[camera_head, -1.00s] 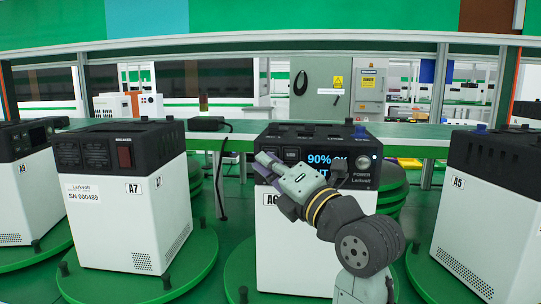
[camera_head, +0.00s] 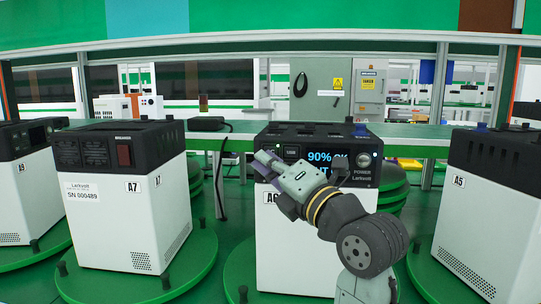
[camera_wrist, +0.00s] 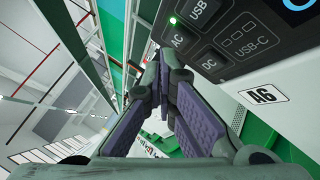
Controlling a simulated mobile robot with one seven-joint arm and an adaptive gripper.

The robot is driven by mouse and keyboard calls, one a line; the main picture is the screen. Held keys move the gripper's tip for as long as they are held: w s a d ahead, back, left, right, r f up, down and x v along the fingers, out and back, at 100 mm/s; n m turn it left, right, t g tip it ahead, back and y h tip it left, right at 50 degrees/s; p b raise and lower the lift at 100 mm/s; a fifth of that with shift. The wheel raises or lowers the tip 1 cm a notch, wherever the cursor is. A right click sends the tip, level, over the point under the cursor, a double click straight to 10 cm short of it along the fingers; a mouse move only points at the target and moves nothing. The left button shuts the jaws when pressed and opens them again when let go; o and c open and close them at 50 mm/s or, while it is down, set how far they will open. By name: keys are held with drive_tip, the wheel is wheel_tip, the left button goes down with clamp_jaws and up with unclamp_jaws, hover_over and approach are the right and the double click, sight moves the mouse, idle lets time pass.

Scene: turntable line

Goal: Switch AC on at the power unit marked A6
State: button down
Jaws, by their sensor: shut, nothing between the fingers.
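The power unit marked A6 (camera_head: 284,240) is a white box with a black top and front panel, standing in front of me. Its blue display (camera_head: 326,157) reads "90%", with the rest partly hidden by my arm. In the wrist view the A6 label (camera_wrist: 263,95) and the panel's AC (camera_wrist: 178,41), USB, DC and USB-C markings show. A small green light (camera_wrist: 172,20) glows beside the AC marking. My gripper (camera_head: 259,163) is shut and empty at the left part of the A6 panel. Its fingertips (camera_wrist: 160,62) are close to the AC marking; I cannot tell whether they touch.
Power unit A7 (camera_head: 115,215) stands left on a green turntable (camera_head: 150,285), with A9 (camera_head: 25,190) farther left. A5 (camera_head: 480,220) stands right. A green-topped bench (camera_head: 420,131) with a white shelf frame runs behind. A black cable hangs between A7 and A6.

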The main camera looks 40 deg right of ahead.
drive_tip(key=shift+s+a, duration=0.1)
drive_tip(key=shift+s+a+b, duration=0.8)
drive_tip(key=shift+s+a, duration=0.8)
drive_tip(key=shift+a, duration=0.3)
